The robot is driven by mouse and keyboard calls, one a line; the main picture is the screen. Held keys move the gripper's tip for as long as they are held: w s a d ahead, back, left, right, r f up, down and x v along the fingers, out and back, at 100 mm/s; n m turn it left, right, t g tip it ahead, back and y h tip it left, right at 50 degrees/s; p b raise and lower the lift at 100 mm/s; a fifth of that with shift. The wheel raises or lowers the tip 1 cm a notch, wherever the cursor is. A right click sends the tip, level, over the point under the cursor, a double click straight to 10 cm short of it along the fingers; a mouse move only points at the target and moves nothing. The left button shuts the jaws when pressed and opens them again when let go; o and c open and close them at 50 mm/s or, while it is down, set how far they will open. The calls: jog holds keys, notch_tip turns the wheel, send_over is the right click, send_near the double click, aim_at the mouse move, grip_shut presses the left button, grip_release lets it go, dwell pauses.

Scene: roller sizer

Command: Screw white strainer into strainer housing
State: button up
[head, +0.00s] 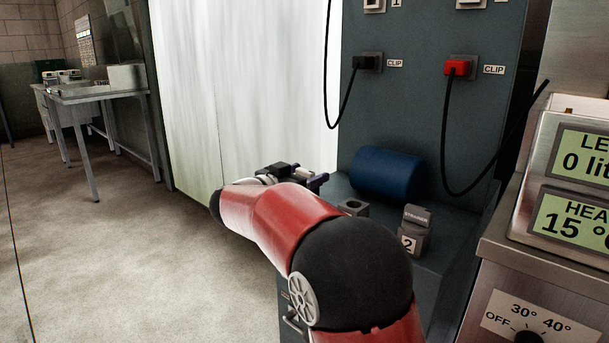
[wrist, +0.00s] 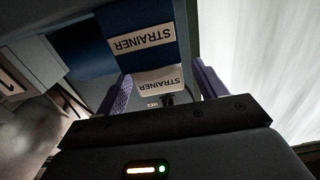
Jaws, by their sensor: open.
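The white strainer (wrist: 158,82) carries a STRAINER label and sits between the two purple fingers of my gripper (wrist: 160,76) in the wrist view. My gripper is open, with a finger on either side of it. The strainer housing (wrist: 137,40), a blue cylinder with its own STRAINER label, is just past the strainer; whether they touch is unclear. In the head view the housing (head: 387,174) lies on its side on the dark machine ledge. My gripper (head: 316,180) is at the left of it, partly hidden by my arm. A small white part shows there.
A grey block with a hole (head: 353,207) and a block marked 2 with a grey STRAINER-labelled piece (head: 416,217) stand on the ledge in front. Black cables hang from clips, including a red one (head: 459,68). A display panel (head: 575,180) is at right. Floor at left is clear.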

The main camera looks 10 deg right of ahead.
jog(key=v, duration=0.8)
jog(key=shift+d, duration=0.1)
